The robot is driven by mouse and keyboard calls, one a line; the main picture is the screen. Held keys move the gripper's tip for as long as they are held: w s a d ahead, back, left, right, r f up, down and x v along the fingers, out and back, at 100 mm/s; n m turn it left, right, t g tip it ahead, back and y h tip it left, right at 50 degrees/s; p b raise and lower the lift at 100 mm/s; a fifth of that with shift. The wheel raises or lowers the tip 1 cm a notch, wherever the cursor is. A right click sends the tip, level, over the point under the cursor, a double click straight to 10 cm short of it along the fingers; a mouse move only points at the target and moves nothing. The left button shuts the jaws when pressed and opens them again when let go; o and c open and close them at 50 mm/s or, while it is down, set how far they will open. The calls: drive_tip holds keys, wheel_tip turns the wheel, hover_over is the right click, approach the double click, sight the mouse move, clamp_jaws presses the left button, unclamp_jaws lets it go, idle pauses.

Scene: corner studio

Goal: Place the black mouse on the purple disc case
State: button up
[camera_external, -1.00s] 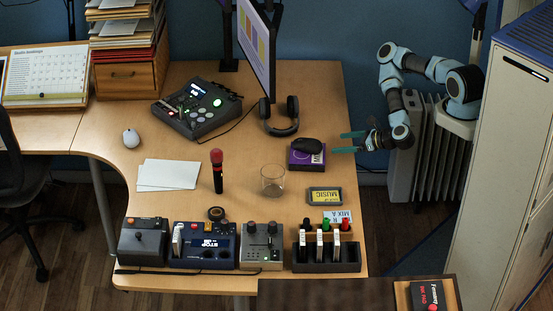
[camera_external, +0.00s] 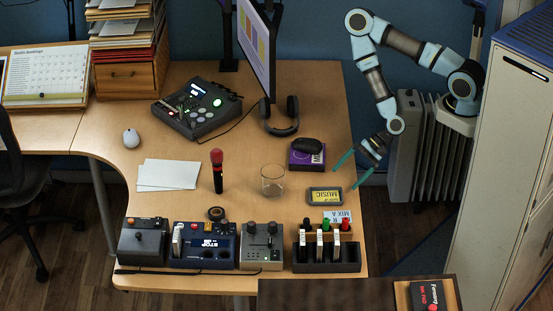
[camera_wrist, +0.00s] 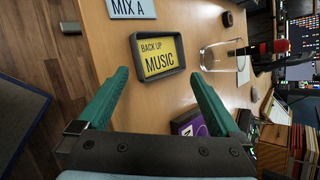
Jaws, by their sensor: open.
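The black mouse (camera_external: 306,146) rests on top of the purple disc case (camera_external: 301,160) near the desk's right edge in the external view. My gripper (camera_external: 353,172) is open and empty. It is just off the right edge of the desk, to the right of the case and apart from both case and mouse. In the wrist view its two green fingers (camera_wrist: 160,95) are spread wide with nothing between them.
A framed MUSIC sign (camera_external: 324,196) lies below the case, with a clear glass (camera_external: 272,180) to its left. Headphones (camera_external: 281,116) stand above the case. A rack of black, green and red items (camera_external: 326,248) is at the front right. A white mouse (camera_external: 131,138) sits at the left.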

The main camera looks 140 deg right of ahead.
drive_tip(key=a+n, duration=0.1)
drive_tip(key=n, duration=0.1)
drive_tip(key=w+a+r+n+g+y, duration=0.1)
drive_tip(key=n, duration=0.1)
drive_tip(key=a+n+y, duration=0.1)
drive_tip(key=n, duration=0.2)
drive_tip(key=shift+w+a+r+g, duration=0.15)
drive_tip(key=shift+w+r+g, duration=0.05)
drive_tip(key=shift+r+g, duration=0.1)
drive_tip(key=s+a+r+n+g, duration=0.2)
drive_tip(key=a+r+n+g, duration=0.1)
drive_tip(key=a+r+n, duration=0.4)
drive_tip(key=s+a+r+n+g+y, duration=0.1)
drive_tip(key=s+a+r+n+g, duration=0.1)
drive_tip(key=a+r+n, duration=0.6)
wheel_tip(320, 180, up, 6)
drive_tip(key=n+g, duration=0.1)
drive_tip(key=n, duration=0.4)
drive_tip(key=shift+r, duration=0.15)
drive_tip(key=shift+a, duration=0.1)
